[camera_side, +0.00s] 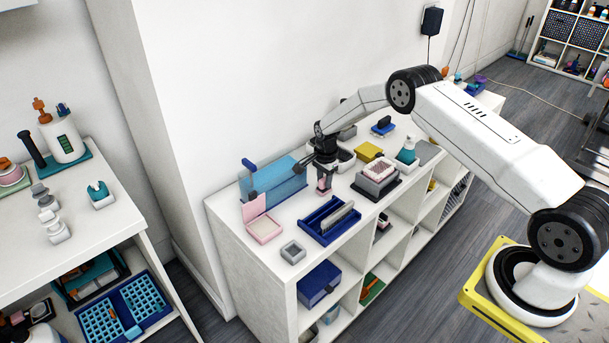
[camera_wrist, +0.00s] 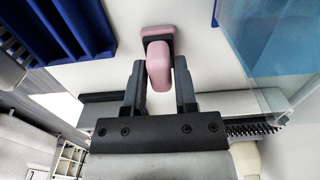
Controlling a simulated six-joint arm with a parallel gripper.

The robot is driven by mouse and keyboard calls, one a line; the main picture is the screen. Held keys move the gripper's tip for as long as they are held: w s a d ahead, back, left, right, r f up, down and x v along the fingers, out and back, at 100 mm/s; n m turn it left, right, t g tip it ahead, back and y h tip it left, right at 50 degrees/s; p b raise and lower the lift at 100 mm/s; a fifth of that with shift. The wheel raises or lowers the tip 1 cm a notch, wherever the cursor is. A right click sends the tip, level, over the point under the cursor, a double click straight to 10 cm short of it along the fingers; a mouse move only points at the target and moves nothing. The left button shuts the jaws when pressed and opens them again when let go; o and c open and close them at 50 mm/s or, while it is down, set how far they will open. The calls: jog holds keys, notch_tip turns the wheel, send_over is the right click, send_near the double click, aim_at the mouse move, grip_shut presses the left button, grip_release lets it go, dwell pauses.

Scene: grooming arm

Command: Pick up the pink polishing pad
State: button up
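The pink polishing pad (camera_wrist: 158,66) is in the wrist view, with a dark layer between its two pink parts. It is small in the side view (camera_side: 323,189), on the white shelf top just below my gripper (camera_side: 324,178). In the wrist view, the two dark fingers of my gripper (camera_wrist: 158,75) stand on either side of the pad's near pink part. Gaps show between the fingers and the pad, so the gripper looks open around it. The fingertips and the pad's contact with the shelf top are partly hidden.
A blue slotted tray (camera_side: 327,222) stands in front of the pad. A clear blue panel (camera_side: 275,186) is behind it to the left. An open pink box (camera_side: 264,229) and a small grey box (camera_side: 293,252) are at the left.

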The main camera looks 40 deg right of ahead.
grip_shut()
jog(key=shift+r, duration=0.15)
jog(key=shift+r, duration=0.9)
jog(key=s+a+r, duration=0.2)
jog(key=s+r, duration=0.9)
jog(key=s, duration=0.2)
jog(key=shift+s+a, duration=0.35)
jog(key=shift+s, duration=0.05)
